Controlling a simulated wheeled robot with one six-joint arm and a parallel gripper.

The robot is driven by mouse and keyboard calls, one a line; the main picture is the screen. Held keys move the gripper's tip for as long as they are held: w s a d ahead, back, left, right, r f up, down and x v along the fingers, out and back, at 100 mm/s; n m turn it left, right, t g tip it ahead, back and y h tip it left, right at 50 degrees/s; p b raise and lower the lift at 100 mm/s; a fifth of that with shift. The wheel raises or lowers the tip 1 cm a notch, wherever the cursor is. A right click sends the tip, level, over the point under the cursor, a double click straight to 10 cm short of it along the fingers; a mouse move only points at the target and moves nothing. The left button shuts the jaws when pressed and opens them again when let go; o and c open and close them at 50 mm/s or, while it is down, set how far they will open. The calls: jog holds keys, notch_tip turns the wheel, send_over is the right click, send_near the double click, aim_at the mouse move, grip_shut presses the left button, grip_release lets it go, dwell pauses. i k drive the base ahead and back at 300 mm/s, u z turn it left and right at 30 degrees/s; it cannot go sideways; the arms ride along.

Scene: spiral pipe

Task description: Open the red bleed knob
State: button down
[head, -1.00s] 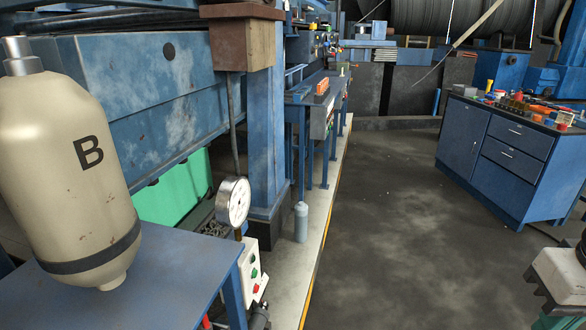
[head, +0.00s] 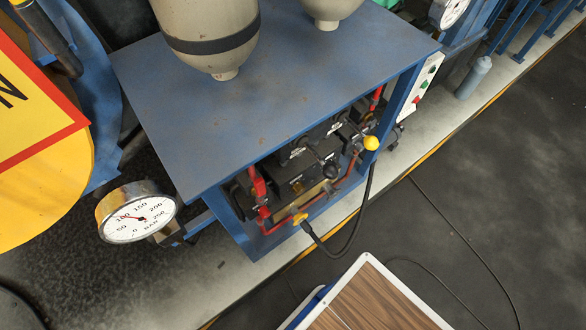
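Under a blue metal table (head: 270,85) sits a dark valve block (head: 300,170) with red pipework. One upright red part (head: 257,183) stands at the block's left end, and another red part (head: 376,97) shows at its far right end. I cannot tell for sure which red part is the bleed knob; the tabletop hides some of the assembly. My gripper is not in view.
A pressure gauge (head: 138,215) in bar juts out at the left, its needle near 100. Two cream cylinders (head: 210,35) stand on the table. A yellow sign (head: 40,110) is at far left. A wood-grained panel (head: 365,305) with white rim is at the bottom. Dark floor at right is mostly clear.

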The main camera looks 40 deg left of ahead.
aim_at(264, 211)
jog(key=z, duration=1.6)
jog(key=i, duration=0.55)
jog(key=u, duration=3.55)
